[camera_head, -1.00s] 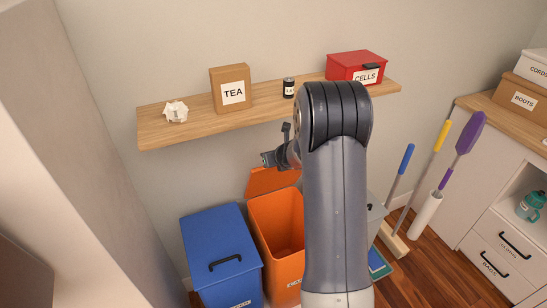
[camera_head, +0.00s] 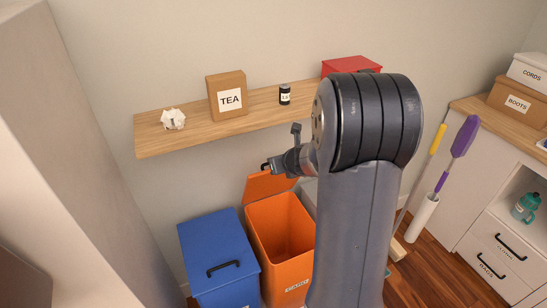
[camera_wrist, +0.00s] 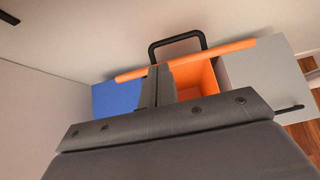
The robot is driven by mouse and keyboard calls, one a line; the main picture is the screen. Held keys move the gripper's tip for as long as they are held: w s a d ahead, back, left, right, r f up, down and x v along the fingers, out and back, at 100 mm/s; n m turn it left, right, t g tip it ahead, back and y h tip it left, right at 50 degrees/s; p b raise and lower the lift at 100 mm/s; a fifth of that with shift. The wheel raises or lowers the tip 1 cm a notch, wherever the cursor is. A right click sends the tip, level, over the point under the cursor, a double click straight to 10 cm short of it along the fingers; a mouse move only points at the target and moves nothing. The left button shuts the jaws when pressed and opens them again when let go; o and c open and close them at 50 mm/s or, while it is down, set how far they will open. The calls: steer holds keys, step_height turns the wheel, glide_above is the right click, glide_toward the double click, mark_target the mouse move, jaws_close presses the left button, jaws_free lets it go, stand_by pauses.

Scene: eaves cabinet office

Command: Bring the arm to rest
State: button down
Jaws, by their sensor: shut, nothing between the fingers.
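My arm stands up in the middle right of the head view, its large dark elbow covering part of the shelf and floor. My gripper (camera_head: 272,166) is at the left of the elbow, just above the raised lid (camera_head: 262,187) of the orange bin (camera_head: 283,238). In the wrist view its two fingers (camera_wrist: 159,72) are together and hold nothing. The lid's edge (camera_wrist: 232,50) and black handle (camera_wrist: 178,37) lie beyond the fingertips there. I cannot tell whether the fingers touch the lid. The orange bin is open.
A closed blue bin (camera_head: 217,255) stands left of the orange one; a grey bin (camera_wrist: 255,72) stands on its other side. The wall shelf (camera_head: 190,135) holds crumpled paper (camera_head: 173,119), a tea box (camera_head: 227,95), a small can (camera_head: 285,94) and a red box (camera_head: 350,66).

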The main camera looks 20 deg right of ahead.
stand_by(0.4)
steer(key=b+x, duration=0.1)
steer(key=x, duration=0.9)
steer(key=shift+w+f, duration=0.2)
steer(key=shift+w, duration=0.05)
steer(key=shift+s, duration=0.15)
